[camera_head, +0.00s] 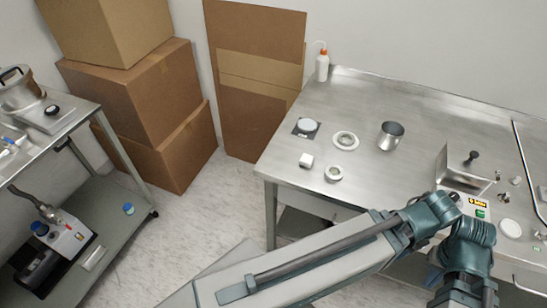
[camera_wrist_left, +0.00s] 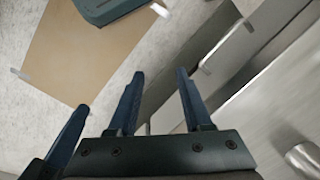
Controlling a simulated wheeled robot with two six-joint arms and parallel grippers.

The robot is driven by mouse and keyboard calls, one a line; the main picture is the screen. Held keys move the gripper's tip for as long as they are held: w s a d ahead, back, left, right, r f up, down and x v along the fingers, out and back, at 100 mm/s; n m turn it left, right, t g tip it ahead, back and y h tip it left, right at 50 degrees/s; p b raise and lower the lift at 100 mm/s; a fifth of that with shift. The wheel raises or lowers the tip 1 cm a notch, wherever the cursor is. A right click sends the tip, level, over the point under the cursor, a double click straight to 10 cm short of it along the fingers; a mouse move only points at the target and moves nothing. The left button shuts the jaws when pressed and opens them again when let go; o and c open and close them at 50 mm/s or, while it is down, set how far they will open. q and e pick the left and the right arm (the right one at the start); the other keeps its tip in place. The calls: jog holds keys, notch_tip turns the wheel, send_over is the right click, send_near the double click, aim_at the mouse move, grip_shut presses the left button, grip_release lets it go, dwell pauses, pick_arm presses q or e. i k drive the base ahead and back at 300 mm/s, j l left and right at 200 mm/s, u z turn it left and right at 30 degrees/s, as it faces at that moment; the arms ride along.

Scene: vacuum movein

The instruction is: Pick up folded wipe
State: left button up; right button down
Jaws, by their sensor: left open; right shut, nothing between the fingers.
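A small white block-like item (camera_head: 306,160), which looks like the folded wipe, lies near the left front of the steel table (camera_head: 365,180) in the head view. It is too small to make out its folds. My left gripper (camera_wrist_left: 160,73) shows in the left wrist view, its dark blue fingers apart with nothing between them. No wipe shows in that view. My right gripper (camera_head: 464,290) is at the bottom right of the head view, shut and empty, with its tips hard to make out. It is well away from the white item.
Beside the item are a ring (camera_head: 334,173), a white dish (camera_head: 345,140) and a steel cup (camera_head: 390,135). A white bottle (camera_head: 322,65) stands at the back corner. Cardboard boxes (camera_head: 150,95) and a cart (camera_head: 110,180) stand left.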

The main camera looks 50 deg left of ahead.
aim_at(307, 160)
jog(key=j+u, duration=0.15)
jog(key=u, duration=1.2)
jog(key=k+l, duration=0.1)
jog(key=l+u, duration=0.05)
